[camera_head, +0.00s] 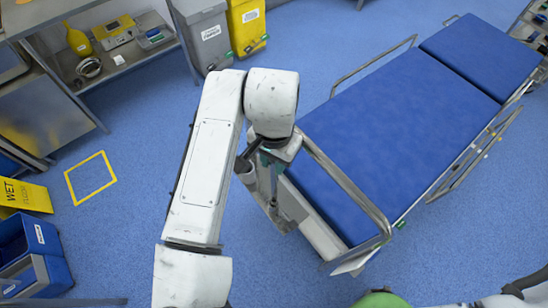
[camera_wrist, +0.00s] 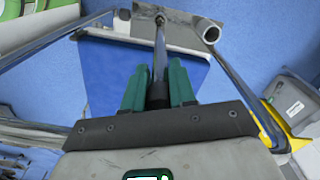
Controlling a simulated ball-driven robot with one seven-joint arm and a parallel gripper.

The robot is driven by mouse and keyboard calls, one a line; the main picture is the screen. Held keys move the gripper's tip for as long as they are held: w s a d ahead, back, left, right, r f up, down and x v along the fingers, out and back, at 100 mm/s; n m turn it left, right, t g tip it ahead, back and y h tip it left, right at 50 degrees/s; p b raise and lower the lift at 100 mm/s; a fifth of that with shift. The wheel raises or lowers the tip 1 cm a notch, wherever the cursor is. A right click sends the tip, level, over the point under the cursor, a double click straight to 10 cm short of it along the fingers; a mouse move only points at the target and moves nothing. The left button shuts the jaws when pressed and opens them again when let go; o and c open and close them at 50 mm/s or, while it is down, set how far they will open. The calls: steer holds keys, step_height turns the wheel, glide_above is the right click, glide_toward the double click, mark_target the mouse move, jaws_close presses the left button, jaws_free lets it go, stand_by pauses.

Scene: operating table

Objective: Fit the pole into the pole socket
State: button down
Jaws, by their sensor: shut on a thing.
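My gripper (camera_wrist: 157,88) has green fingers, shut on a thin metal pole (camera_wrist: 160,52). The pole runs away from the fingers, and its far end overlaps a grey metal bracket at the bed's end. The bracket's round open pole socket (camera_wrist: 211,34) shows to the right of the pole's far end. The pole looks apart from that opening; whether its tip touches the bracket is unclear. In the head view my gripper (camera_head: 270,165) is beside the near left corner of the blue bed (camera_head: 395,125), mostly hidden by my arm. The bracket (camera_head: 279,216) shows low at that corner.
Bed rails (camera_head: 350,190) run close to my gripper. A grey bin (camera_head: 205,35) and a yellow bin (camera_head: 246,25) stand behind. A shelf is at upper left, and a blue crate (camera_head: 35,250) and wet-floor sign (camera_head: 25,195) are at left.

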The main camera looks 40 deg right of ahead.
steer(key=shift+f, duration=0.15)
steer(key=c, duration=0.9)
jaws_free()
step_height(320, 180, up, 12)
steer(key=shift+r+b, duration=0.2)
steer(key=shift+b, duration=0.4)
